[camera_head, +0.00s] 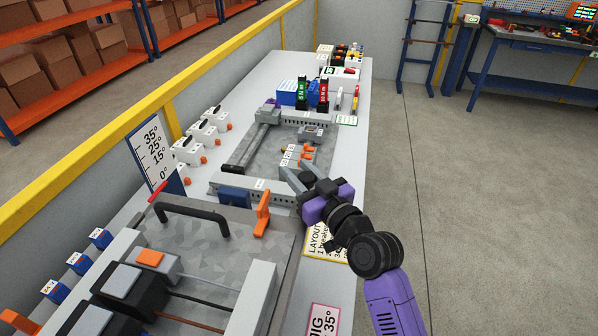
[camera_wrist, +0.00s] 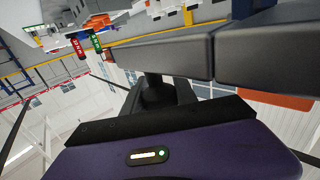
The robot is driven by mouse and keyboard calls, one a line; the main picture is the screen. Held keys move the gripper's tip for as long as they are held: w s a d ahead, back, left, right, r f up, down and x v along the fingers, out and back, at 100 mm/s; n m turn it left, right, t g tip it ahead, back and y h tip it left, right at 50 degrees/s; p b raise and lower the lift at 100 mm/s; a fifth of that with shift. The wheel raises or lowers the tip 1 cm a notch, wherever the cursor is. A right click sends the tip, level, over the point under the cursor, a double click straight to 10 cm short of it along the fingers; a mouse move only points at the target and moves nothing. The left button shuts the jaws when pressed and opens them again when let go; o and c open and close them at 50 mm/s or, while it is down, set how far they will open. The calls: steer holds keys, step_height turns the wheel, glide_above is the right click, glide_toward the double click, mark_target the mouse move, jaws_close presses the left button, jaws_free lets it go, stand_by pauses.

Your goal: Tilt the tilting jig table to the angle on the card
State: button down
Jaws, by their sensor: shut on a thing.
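The tilting jig table (camera_head: 190,240) is a grey mottled plate with a black handle (camera_head: 195,211). It looks about flat. An orange lever (camera_head: 262,214) stands upright at its far right corner. A white angle scale (camera_head: 153,150) reads 0° to 35°, and a red pointer (camera_head: 157,191) lies near its 0° end. The card (camera_head: 324,320) reads JIG 35°. My gripper (camera_head: 297,170) is beyond and right of the lever, apart from lever and handle. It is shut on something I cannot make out. In the wrist view its dark fingers (camera_wrist: 213,55) cross the top.
Grey blocks and black parts (camera_head: 120,285) sit on the jig. White switches (camera_head: 190,150) line the left. The floor (camera_head: 490,210) right is clear.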

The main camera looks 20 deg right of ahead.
stand_by(0.8)
steer(key=f+b, duration=0.1)
steer(key=b, duration=0.2)
steer(key=shift+d+f, duration=0.1)
steer(key=shift+f, duration=0.15)
steer(key=f+b, duration=0.1)
steer(key=b, duration=0.1)
steer(key=f+m+t+b, duration=0.1)
steer(key=b, duration=0.2)
steer(key=m+b, duration=0.1)
steer(key=b, duration=0.2)
steer(key=shift+s+d+f+t, duration=0.25)
steer(key=shift+f+t, duration=0.15)
step_height(320, 180, down, 3)
steer(key=b, duration=0.4)
steer(key=shift+d+f, duration=0.1)
steer(key=c, duration=1)
jaws_free()
steer(key=shift+r, duration=0.2)
steer(key=shift+r, duration=0.1)
